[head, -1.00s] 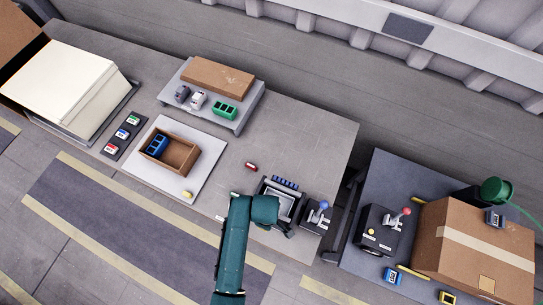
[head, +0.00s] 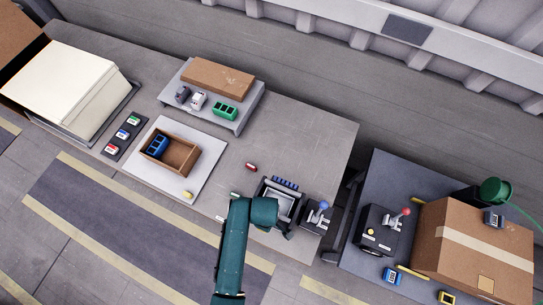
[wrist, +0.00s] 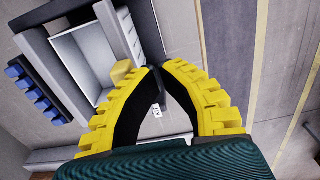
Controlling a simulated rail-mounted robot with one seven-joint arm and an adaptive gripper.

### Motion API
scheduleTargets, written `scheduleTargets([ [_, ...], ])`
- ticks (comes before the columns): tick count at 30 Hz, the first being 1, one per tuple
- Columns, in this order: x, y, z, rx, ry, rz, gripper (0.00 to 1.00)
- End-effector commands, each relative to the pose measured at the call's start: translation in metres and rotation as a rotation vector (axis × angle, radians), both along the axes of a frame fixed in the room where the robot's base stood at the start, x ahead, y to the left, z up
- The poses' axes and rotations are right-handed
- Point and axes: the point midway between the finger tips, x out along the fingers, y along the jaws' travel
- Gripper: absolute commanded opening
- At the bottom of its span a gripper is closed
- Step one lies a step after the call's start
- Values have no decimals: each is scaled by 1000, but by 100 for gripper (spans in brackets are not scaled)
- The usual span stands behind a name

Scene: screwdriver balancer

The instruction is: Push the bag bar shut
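The bagging unit (head: 276,191) is a grey open-topped frame near the table's front right, partly hidden by my arm. In the wrist view its pale tray (wrist: 85,55) lies at upper left, with grey bars (wrist: 118,30) along its right side. I cannot tell for certain which of these is the bag bar. A yellow block (wrist: 121,72) sits at the near end of these bars, beside my left finger. My gripper (wrist: 157,68) has its yellow fingers drawn together at the tips, with nothing visible between them. The tips are close to the bars' near end; contact is unclear.
Several blue pieces (head: 286,183) line the unit's back edge. A blue-knobbed lever box (head: 316,216) stands just right of it. A small red item (head: 251,167) lies behind-left. A red-knobbed lever box (head: 382,231) and a carton (head: 470,245) stand on the right table.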

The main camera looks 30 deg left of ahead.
Motion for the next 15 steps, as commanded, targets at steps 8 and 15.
scheduleTargets([
  [8,-6,-1,-7,0,1,0,0],
  [15,-5,-1,-21,0,0,0,0],
])
